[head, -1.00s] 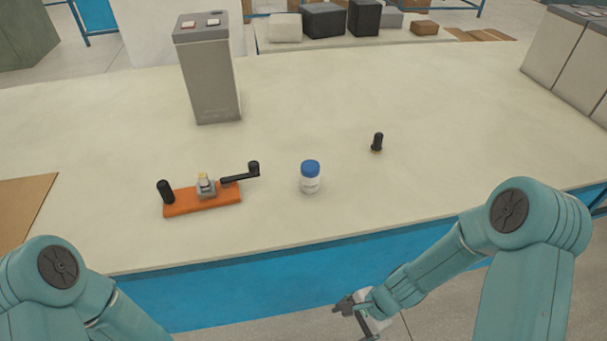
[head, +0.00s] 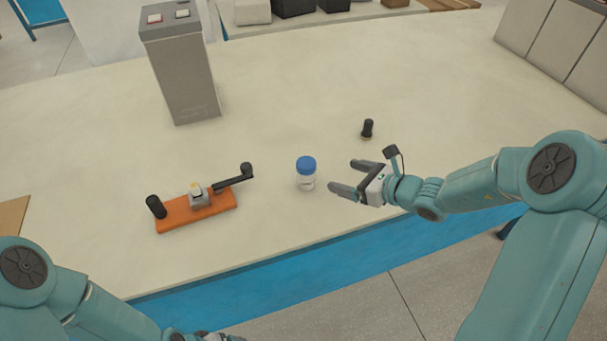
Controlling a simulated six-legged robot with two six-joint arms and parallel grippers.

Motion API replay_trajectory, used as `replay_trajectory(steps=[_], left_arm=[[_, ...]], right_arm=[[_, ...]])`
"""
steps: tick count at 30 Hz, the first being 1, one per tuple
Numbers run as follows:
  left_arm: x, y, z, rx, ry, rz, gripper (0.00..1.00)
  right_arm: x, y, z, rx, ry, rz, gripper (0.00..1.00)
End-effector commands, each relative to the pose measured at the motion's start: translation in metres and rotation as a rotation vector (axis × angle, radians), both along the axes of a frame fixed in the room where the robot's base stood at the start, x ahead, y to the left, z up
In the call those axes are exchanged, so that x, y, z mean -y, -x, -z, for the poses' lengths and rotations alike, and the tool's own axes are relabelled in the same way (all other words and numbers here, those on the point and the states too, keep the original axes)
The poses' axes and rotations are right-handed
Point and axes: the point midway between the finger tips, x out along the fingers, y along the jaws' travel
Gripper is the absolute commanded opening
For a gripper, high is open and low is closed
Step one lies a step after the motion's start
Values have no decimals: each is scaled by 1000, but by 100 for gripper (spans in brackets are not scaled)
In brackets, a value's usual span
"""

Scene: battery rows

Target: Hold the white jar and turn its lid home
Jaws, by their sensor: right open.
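The white jar (head: 306,183) stands upright on the pale table, with its blue lid (head: 306,164) on top. Whether the lid is fully turned down cannot be told. My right gripper (head: 342,176) is open and empty just to the right of the jar, its two fingers pointing left toward it and apart from it. My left arm is at the bottom left. A small part of my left gripper (head: 210,337) shows at the bottom edge, mostly cut off, so its jaws cannot be read.
An orange base (head: 200,211) with a black crank handle stands left of the jar. A small black knob-like piece (head: 367,128) stands behind and right of it. A grey box with buttons (head: 182,75) stands at the back left. The table's front edge is close.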

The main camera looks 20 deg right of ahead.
Motion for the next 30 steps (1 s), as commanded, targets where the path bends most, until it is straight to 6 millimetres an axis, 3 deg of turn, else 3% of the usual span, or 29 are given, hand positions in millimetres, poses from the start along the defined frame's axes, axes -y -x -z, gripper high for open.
replay_trajectory(steps=[5,19,30], left_arm=[[0,0,-1,1,0,0,88],[0,0,-14,1,0,0,88],[0,0,-14,1,0,0,88]], right_arm=[[-6,-8,5,-3,-1,-3,88],[-55,-82,39,-2,0,-5,88],[-59,-90,43,-2,1,-2,88]])
